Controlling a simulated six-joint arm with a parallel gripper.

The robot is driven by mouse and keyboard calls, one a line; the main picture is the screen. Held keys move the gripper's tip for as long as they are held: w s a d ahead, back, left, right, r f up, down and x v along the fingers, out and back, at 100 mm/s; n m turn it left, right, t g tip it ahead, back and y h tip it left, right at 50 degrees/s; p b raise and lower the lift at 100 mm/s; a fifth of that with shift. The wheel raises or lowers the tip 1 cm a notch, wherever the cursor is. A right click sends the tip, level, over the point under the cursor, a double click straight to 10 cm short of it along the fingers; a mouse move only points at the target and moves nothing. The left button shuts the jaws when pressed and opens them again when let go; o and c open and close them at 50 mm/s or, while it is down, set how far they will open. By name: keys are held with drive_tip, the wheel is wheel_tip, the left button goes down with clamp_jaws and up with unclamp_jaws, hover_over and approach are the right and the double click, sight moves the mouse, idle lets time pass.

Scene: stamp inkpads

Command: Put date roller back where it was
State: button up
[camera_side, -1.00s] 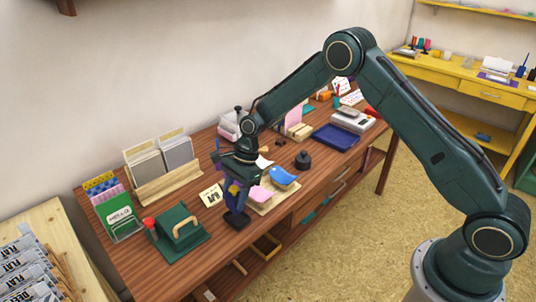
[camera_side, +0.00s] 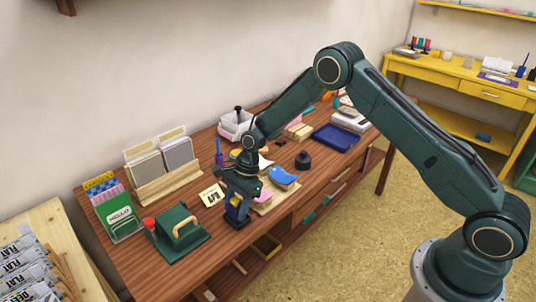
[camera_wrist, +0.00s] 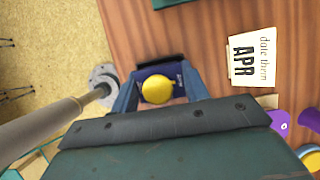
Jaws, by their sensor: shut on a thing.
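The date roller (camera_side: 236,214) has a dark blue body, a yellow round part and a dark base. It is upright near the front edge of the wooden desk, between the green press and the inkpads. My gripper (camera_side: 238,203) points down and is shut on it. In the wrist view the blue fingers of my gripper (camera_wrist: 158,92) stand either side of the yellow top of the date roller (camera_wrist: 157,89). I cannot tell whether its base touches the desk.
A green press (camera_side: 178,232) with a tan handle stands to the left. A card rack (camera_side: 168,185) stands behind.

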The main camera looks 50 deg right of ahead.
drive_tip(key=o, duration=1)
drive_tip(key=v, duration=1.2)
drive_tip(key=shift+r, duration=0.1)
